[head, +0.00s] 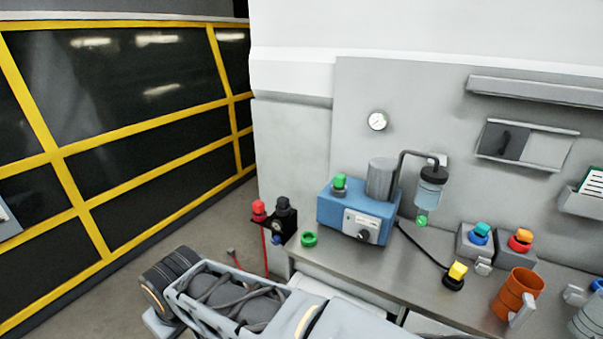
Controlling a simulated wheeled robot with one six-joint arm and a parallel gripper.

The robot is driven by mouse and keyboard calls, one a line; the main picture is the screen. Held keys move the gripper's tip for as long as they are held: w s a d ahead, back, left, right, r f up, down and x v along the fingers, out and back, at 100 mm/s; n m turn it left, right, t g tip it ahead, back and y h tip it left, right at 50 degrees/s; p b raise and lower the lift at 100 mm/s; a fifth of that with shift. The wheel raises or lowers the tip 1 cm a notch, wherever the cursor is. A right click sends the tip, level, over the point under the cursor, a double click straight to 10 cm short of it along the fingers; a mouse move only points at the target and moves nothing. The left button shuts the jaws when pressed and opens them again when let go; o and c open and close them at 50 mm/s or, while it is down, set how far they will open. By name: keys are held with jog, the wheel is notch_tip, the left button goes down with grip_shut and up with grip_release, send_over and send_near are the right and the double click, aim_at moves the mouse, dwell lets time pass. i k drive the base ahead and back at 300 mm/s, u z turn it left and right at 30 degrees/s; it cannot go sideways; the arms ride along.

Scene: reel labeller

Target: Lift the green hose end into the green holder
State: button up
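A green ring (309,239) sits at the left end of the grey bench; it may be the green holder, but I cannot tell for sure. A green cap (340,182) is on top of the blue machine, and a small green piece (421,221) is under the hanging bottle. I cannot tell whether either is the green hose end, and no green hose can be made out. My arm crosses the bottom of the head view and hides the floor and part of the bench front. My gripper is not in view.
The blue machine (352,214) stands beside the ring. A red cap (258,208) on a red hose and a black fitting (283,205) are left of the bench (395,279). A yellow-topped plug (456,273) and an orange mug (520,292) are further right. A yellow-framed barrier (62,152) stands left.

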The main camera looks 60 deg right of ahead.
aim_at(339, 180)
jog(key=i, duration=1.2)
jog(key=z, duration=3)
jog(key=i, duration=0.5)
jog(key=u, duration=0.1)
